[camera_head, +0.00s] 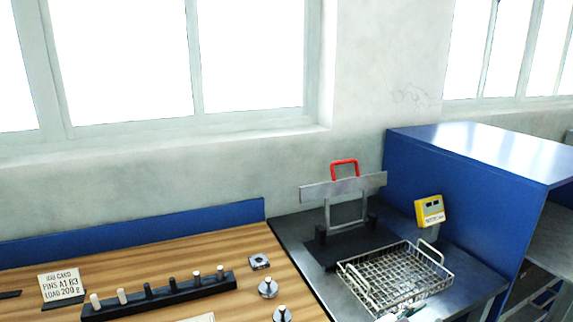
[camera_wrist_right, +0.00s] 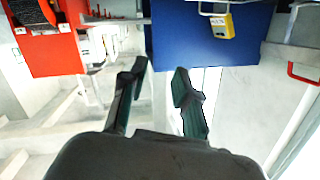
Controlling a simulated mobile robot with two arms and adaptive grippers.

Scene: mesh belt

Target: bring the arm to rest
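My right gripper (camera_wrist_right: 158,82) shows in the right wrist view with its two dark fingers apart and nothing between them. It is held in the air, clear of the things behind it. At the bottom edge of the head view, small dark greenish parts show in front of the wire basket; I cannot tell what they are. My left gripper is in neither view.
A wire basket (camera_head: 362,271) sits on the dark metal bench beside a red-handled frame (camera_head: 344,163) and a yellow device (camera_head: 430,211). A blue cabinet (camera_head: 450,175) stands at right. The wooden bench (camera_head: 232,285) at left holds a black peg rack (camera_head: 160,297) and a card (camera_head: 60,286).

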